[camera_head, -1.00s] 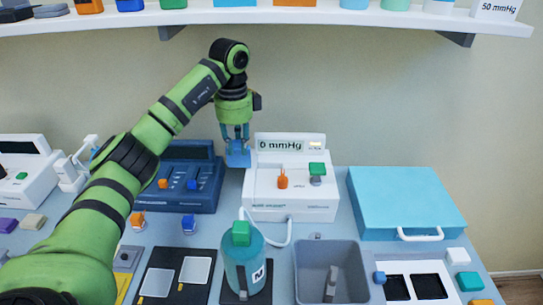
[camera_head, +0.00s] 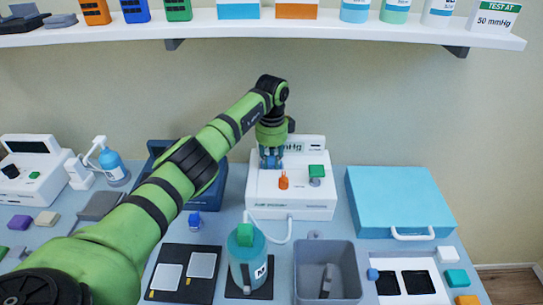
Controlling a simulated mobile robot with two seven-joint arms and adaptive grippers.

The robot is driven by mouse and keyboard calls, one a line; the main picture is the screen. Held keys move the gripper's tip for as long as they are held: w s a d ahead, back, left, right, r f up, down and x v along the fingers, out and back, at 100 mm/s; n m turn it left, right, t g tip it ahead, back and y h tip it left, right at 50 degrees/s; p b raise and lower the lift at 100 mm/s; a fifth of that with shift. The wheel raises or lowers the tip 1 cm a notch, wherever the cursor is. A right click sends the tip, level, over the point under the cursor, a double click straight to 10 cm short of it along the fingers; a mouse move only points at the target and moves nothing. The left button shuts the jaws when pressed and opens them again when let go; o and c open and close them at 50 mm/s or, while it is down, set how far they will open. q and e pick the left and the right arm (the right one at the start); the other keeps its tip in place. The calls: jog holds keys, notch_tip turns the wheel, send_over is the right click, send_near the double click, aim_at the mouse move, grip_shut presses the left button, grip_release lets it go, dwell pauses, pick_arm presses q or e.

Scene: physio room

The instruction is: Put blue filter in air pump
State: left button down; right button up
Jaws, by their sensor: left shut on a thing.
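My left gripper (camera_head: 271,158) is shut on the blue filter (camera_head: 270,165), which shows only as a small blue patch between and below the fingertips. The white air pump (camera_head: 310,195) stands at the back middle of the table. The gripper is over the pump's left rear part, in front of its display, and hides part of the reading. I cannot tell whether the filter touches the pump. An orange piece (camera_head: 283,181) and a green-topped piece (camera_head: 316,173) stand on the pump. My right gripper is not in view.
A teal bottle (camera_head: 247,265) with a green cap stands in front of the pump, joined by a white hose. A grey bin (camera_head: 345,255) and a turquoise case (camera_head: 395,200) are to the right. A dark blue device (camera_head: 212,185) is partly behind my arm. A shelf (camera_head: 350,27) runs above.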

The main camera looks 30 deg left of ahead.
pick_arm(q)
jog(key=shift+f, duration=0.1)
jog(key=shift+f, duration=0.2)
jog(key=shift+s+f+b, duration=0.3)
jog(key=shift+f+b, duration=0.05)
jog(key=shift+f, duration=0.05)
jog(key=c, duration=1.1)
grip_release()
jog(key=shift+f, duration=0.1)
jog(key=shift+o, duration=0.2)
jog(key=r, duration=0.3)
jog(key=r+b, duration=0.1)
jog(key=r, duration=0.4)
jog(key=shift+w+r+b, duration=0.25)
jog(key=shift+r+b, duration=0.05)
jog(key=shift+b, duration=0.1)
jog(key=shift+r, duration=0.2)
